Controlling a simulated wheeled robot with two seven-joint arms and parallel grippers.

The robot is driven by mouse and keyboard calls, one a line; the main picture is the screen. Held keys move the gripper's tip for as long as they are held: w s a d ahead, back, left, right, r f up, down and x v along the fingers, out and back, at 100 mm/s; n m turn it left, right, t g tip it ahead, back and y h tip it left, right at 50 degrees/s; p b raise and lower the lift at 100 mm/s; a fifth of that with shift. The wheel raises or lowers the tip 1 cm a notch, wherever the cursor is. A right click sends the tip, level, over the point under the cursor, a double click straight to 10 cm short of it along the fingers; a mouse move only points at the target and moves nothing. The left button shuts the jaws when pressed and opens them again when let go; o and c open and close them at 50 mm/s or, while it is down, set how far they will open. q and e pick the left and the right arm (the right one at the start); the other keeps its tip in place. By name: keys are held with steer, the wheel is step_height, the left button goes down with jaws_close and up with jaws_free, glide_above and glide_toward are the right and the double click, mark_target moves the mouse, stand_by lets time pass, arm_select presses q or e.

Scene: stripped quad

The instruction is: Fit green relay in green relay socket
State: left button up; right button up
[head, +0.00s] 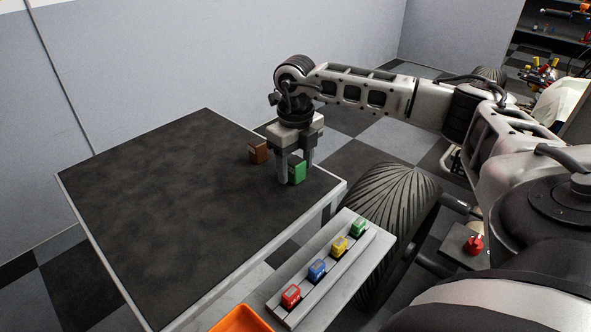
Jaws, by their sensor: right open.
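The green relay (298,174), a small green block, stands on the dark mat near the table's right corner. My right gripper (295,172) points down over it, open, with its fingers at the block's sides; I cannot tell whether they touch it. The gripper partly hides the block. The green relay socket (359,228) appears as the green piece at the far end of a grey rail at the table's front right. My left gripper is not in view.
A brown block (258,152) stands just left of my right gripper. The rail (318,288) also holds yellow (339,246), blue (317,269) and red (291,296) pieces. An orange tray (242,320) is at the bottom. A large tyre (398,215) stands beside the rail. The mat's left part is clear.

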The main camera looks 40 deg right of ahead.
steer(key=shift+f, duration=0.2)
steer(key=c, duration=1.1)
steer(key=shift+o, duration=0.2)
steer(key=shift+r, duration=0.1)
